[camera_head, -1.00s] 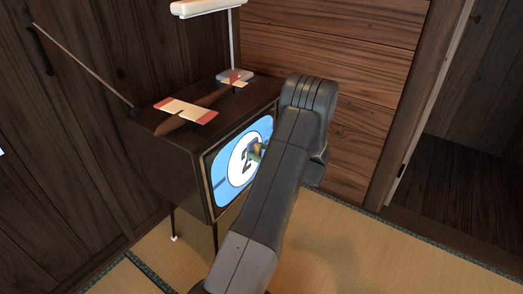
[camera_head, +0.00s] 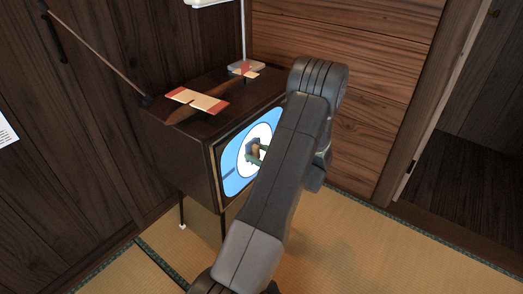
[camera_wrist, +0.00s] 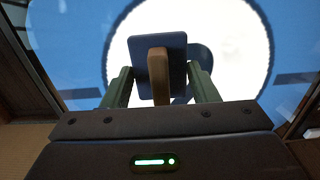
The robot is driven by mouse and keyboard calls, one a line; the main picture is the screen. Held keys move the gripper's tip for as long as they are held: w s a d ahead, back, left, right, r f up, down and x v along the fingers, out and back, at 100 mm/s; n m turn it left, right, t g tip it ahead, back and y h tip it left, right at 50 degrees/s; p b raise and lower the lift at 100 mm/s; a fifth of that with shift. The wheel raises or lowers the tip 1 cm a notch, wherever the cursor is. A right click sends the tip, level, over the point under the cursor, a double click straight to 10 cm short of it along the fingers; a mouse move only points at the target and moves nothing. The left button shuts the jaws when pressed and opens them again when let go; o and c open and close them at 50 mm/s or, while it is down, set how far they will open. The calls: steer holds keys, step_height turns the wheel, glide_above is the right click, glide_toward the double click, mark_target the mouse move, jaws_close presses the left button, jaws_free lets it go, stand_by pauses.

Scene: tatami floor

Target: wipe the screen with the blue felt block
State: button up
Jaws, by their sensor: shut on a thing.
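The television's screen (camera_head: 236,172) is lit blue with a white disc; it also fills the wrist view (camera_wrist: 75,50). My arm hides its right part in the head view. My gripper (camera_wrist: 160,85) is shut on the wooden handle (camera_wrist: 158,72) of the blue felt block (camera_wrist: 140,50). The block's flat blue pad faces the white disc. A dark shape shows on the disc to the right of the block. In the head view the block is small and partly hidden in front of the screen. I cannot tell whether the pad touches the screen.
The dark wooden television cabinet (camera_head: 185,170) stands on thin legs on the tatami (camera_head: 345,250). A model plane (camera_head: 197,101), a lamp base (camera_head: 246,68) and an antenna (camera_head: 95,54) are on top. Wooden walls stand behind, and an open doorway (camera_head: 450,150) is at right.

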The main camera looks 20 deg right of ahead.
mark_target(236, 160)
steer(key=shift+s+a, duration=0.7)
steer(key=shift+a, duration=0.25)
steer(key=shift+s+a, duration=0.75)
steer(key=shift+a, duration=0.2)
steer(key=shift+s+a, duration=0.7)
steer(key=shift+a, duration=0.25)
steer(key=shift+d, duration=0.1)
steer(key=shift+v, duration=2.95)
steer(key=v, duration=0.3)
